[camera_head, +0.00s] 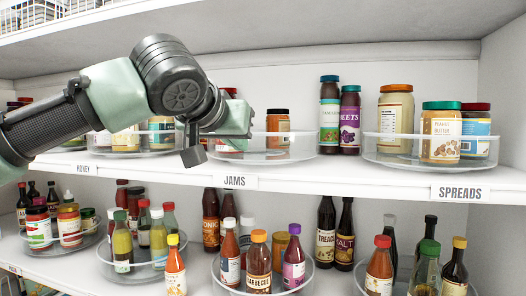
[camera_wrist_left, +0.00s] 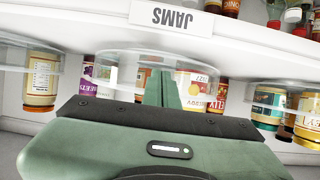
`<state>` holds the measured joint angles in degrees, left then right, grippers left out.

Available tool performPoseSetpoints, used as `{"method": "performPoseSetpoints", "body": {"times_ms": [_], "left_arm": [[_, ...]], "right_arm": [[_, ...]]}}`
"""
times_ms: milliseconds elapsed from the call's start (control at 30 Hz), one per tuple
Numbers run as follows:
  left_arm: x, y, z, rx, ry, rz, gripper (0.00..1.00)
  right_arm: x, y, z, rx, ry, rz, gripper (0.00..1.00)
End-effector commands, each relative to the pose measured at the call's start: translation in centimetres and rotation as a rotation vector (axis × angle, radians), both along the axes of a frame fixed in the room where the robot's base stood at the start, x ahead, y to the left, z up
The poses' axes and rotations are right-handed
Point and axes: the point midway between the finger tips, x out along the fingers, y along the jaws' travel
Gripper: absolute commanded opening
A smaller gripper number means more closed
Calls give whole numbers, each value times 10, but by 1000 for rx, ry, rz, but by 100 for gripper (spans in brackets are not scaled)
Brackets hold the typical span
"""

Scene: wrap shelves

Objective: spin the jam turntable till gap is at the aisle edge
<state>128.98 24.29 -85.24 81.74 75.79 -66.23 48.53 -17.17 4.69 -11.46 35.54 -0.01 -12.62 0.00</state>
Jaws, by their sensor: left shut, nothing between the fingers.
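The jam turntable (camera_head: 290,152) is a clear round tray with a raised rim on the upper shelf, behind the JAMS label (camera_head: 235,181). A red-lidded jar shows partly behind my left gripper, which hides the turntable's left part. The front right of the turntable looks bare. In the left wrist view, the picture is upside down and the turntable's rim (camera_wrist_left: 205,55) lies just beyond the fingers. My left gripper (camera_wrist_left: 169,75) is shut and empty, its fingertips at the rim; contact cannot be told. My right gripper is out of view.
The spreads turntable (camera_head: 375,155) holds several jars at the right; the honey turntable (camera_head: 150,153) is at the left. Tall bottles (camera_head: 330,115) stand between jams and spreads. Above is another shelf (camera_head: 290,25); below, turntables hold sauce bottles (camera_head: 258,262).

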Motion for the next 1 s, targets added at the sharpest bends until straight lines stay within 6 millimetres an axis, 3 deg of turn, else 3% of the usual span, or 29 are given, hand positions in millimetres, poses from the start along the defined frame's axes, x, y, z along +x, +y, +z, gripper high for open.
{"method": "performPoseSetpoints", "body": {"times_ms": [600,1000], "left_arm": [[14,23,1,-3,1,0,0],[13,25,-1,-1,0,0,0]], "right_arm": [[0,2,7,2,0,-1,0],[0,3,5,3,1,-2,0]]}}
